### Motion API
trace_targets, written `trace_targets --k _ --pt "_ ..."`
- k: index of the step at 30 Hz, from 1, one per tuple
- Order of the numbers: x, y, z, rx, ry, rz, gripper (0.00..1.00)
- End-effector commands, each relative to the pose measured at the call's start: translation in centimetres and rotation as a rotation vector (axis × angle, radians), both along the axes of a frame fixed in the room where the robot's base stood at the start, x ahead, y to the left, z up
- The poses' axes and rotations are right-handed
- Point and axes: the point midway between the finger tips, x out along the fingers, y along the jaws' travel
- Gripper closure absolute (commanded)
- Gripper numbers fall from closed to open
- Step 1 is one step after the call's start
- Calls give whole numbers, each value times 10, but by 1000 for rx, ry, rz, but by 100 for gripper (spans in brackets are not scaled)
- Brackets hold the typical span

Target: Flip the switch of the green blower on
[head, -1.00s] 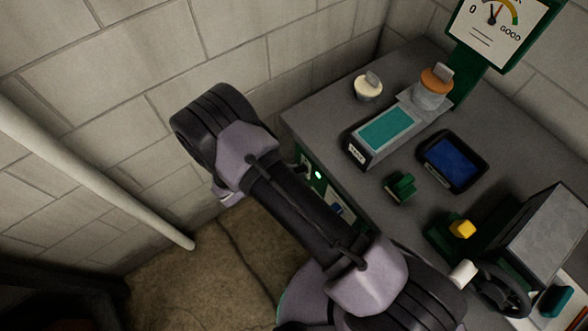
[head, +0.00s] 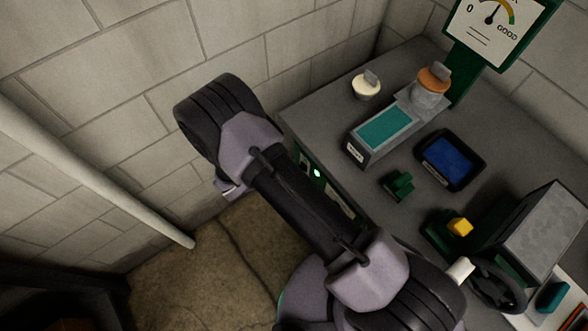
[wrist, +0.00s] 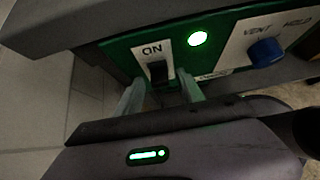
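The green blower's front panel (wrist: 122,50) fills the top of the wrist view. It carries a black switch (wrist: 158,72) on a white plate marked ON, and a round lamp (wrist: 198,38) glowing green. My gripper (wrist: 160,88) is just below the switch, its two pale fingers apart, one toward each side of it. Nothing is seen between them; whether a finger touches the switch I cannot tell. In the head view the lit lamp (head: 317,173) shows on the green panel below the bench edge, while my arm hides the switch and fingers.
A blue knob (wrist: 265,52) on a VENT/HOLD plate is right of the lamp. The bench top (head: 318,115) overhangs the panel and holds a teal-topped box (head: 385,128), a blue-screen device (head: 450,160) and a gauge (head: 497,25). A pale pipe (head: 90,170) runs along the block wall.

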Motion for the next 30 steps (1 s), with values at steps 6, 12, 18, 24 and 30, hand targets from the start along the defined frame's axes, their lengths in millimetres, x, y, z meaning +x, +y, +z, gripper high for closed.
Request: trace_targets --k 6,12,18,24,30 --pt "-3 6 7 1 -1 3 55" --pt "-24 37 41 1 -1 5 55" --pt "-48 73 78 2 -2 3 55" --pt "-66 100 105 2 -1 2 55" --pt "-74 109 114 0 0 0 55"
